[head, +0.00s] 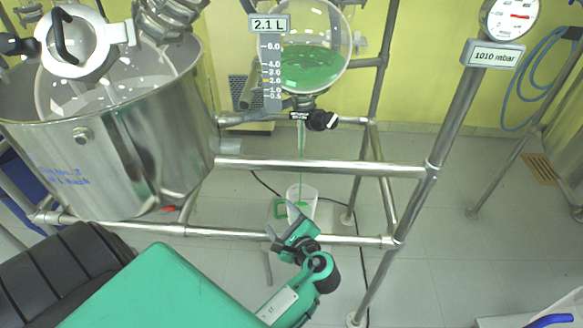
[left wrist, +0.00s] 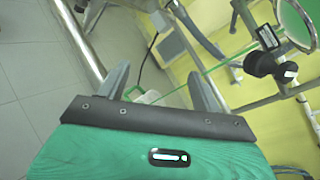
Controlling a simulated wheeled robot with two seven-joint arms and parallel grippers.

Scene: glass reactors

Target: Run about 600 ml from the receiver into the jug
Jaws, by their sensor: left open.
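The receiver (head: 312,62) is a round glass flask holding green liquid, with a scale and a 2.1 L tag beside it. Its black outlet valve (head: 320,120) sits below, and a thin green stream falls from the outlet into the clear jug (head: 302,192). The jug has a green handle on its left and stands low behind the front rail; its fill level is not readable. My left gripper (head: 290,234) is open and empty, in front of and below the jug in the picture. The left wrist view shows its spread fingers (left wrist: 162,76), the valve (left wrist: 268,64) and the stream. My right gripper is out of view.
Steel frame rails (head: 320,167) cross in front of the receiver. A large steel vessel (head: 110,140) stands at the left. A gauge tagged 1010 mbar (head: 510,18) is at the upper right. The tiled floor at the right is mostly clear.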

